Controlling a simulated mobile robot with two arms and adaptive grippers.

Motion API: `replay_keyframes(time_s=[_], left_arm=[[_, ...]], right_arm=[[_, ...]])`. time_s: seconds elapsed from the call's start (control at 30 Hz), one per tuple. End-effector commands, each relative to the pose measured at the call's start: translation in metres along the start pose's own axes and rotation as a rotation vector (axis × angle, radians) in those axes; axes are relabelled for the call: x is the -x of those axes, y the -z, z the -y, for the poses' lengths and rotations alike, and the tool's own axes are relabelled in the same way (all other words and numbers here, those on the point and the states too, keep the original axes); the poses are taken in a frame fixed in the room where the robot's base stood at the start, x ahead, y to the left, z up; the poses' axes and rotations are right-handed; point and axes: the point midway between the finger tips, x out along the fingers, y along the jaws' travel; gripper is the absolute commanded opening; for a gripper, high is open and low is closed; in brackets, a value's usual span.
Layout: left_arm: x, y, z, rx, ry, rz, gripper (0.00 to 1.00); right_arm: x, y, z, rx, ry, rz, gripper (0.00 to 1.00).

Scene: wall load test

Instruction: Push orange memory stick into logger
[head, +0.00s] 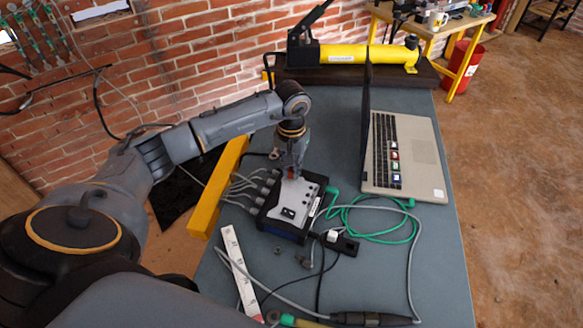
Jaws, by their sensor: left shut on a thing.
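The logger (300,211) is a dark box with a light grey top plate. It sits on the grey table, with several grey cables plugged into its left side. My left gripper (289,172) points down over the logger's far part. It is shut on the orange memory stick (291,177), of which only a small orange bit shows below the fingers. The stick is at or just above the logger's top; I cannot tell whether it touches or sits in a slot. My right gripper is not in view.
An open laptop (412,150) stands right of the logger. A green cable (372,238) and grey cables lie in front. A white ruler-like strip (240,268) lies front left. A yellow hand pump (350,54) is at the back, a yellow beam (218,187) along the left edge.

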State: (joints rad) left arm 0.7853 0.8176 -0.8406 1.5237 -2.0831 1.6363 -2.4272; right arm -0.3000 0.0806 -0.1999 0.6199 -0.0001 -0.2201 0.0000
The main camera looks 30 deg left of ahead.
Motion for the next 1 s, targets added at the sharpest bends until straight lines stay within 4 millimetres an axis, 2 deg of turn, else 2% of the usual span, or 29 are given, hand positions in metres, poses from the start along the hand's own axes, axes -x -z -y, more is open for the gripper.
replay_keyframes(time_s=[1.0], left_arm=[[-0.0087, -0.0002, 0.0, 0.0, 0.0, 0.001, 0.0]], right_arm=[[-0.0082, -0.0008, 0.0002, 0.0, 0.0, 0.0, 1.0]])
